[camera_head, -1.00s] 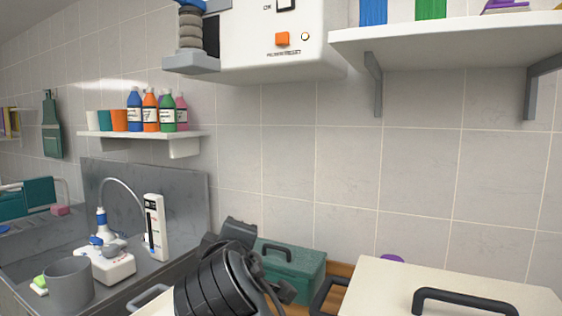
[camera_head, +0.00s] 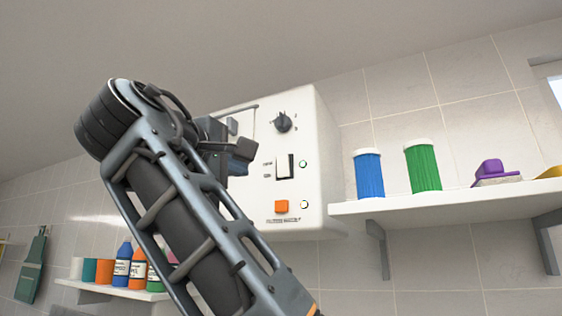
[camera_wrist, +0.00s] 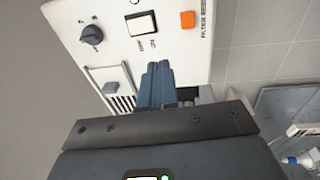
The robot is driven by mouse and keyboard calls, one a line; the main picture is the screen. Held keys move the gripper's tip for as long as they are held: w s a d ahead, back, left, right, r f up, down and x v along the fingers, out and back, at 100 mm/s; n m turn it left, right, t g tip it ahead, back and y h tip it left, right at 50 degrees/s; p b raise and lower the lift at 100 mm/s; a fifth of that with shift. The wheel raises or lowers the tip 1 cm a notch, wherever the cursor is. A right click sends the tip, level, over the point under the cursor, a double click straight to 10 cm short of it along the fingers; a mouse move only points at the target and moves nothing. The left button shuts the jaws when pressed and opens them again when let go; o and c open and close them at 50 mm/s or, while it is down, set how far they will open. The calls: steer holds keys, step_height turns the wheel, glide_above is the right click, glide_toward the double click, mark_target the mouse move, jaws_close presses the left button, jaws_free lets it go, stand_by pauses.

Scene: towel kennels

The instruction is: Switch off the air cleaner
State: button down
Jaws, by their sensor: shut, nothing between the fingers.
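The air cleaner (camera_head: 317,130) is a white wall unit. Its front carries a dark dial (camera_head: 283,122), a light rocker switch in a black frame (camera_head: 285,166) with a green-rimmed lamp (camera_head: 303,164) beside it, and an orange button (camera_head: 281,207) below. My gripper (camera_head: 243,153) is shut and empty, left of the rocker switch in the head view; my arm hides the unit's left part. In the wrist view my shut fingers (camera_wrist: 157,72) point at the panel, just below the rocker switch (camera_wrist: 141,24), with the orange button (camera_wrist: 188,19) up to the right. Contact cannot be told.
A shelf (camera_head: 450,200) right of the unit holds a blue tub (camera_head: 369,175), a green tub (camera_head: 423,168) and a purple brush (camera_head: 490,172). A lower left shelf (camera_head: 90,287) holds several bottles and cups.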

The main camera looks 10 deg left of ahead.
mark_target(283, 161)
steer(key=shift+m+h, duration=0.4)
steer(key=shift+h, duration=0.2)
steer(key=r, duration=0.1)
steer(key=s+r, duration=0.1)
steer(key=d+r, duration=0.1)
steer(key=r, duration=0.1)
steer(key=shift+s, duration=0.3)
steer(key=shift+w+r, duration=0.1)
steer(key=p+x, duration=0.5)
steer(key=x, duration=0.8)
steer(key=shift+w+d, duration=0.1)
steer(key=shift+w, duration=0.2)
